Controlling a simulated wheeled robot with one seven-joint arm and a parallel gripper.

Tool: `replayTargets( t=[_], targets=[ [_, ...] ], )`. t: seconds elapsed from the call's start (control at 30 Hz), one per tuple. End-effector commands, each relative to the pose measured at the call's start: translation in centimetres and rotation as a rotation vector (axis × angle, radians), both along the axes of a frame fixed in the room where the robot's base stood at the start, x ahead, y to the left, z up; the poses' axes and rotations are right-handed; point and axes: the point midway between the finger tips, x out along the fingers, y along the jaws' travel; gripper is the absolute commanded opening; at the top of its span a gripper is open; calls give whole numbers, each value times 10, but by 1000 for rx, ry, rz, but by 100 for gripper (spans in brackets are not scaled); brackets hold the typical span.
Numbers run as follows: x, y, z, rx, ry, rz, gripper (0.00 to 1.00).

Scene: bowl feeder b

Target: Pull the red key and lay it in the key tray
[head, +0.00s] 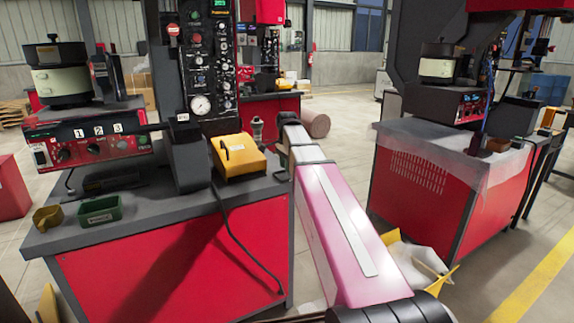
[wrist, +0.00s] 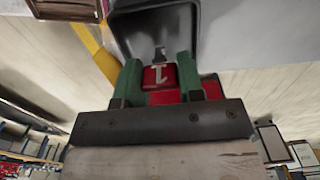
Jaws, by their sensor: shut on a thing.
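My gripper (wrist: 161,78) has two green fingers, shut on the red key (wrist: 158,76) in the wrist view. The key shows a red face with a white mark, and a small grey piece stands out beyond it. More red shows behind and below the fingers; I cannot tell whether it belongs to the key. In the head view my arm reaches to the right of the bench, and its fingers and the key cannot be made out. A small green tray (head: 99,211) with a white label lies at the bench's front left. I cannot read the label.
A mustard scoop-like container (head: 47,217) stands left of the green tray. The grey bench top (head: 150,204) carries a red control box (head: 90,140) with a bowl feeder (head: 58,75), a dark column and a yellow box (head: 238,157). A black cable hangs down the bench front.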

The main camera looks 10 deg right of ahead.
Motion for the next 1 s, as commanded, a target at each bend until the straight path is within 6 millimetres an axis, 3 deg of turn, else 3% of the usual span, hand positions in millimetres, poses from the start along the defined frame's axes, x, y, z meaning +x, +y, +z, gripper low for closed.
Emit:
replayTargets(
  t=[0.33, 0.37, 0.43, 0.77, 1.0],
  targets=[
    [0, 0, -6, 0, 0, 0, 0],
    [0, 0, -6, 0, 0, 0, 42],
    [0, 0, -6, 0, 0, 0, 64],
    [0, 0, -4, 0, 0, 0, 65],
    [1, 0, 21, 0, -2, 0, 65]
  ],
)
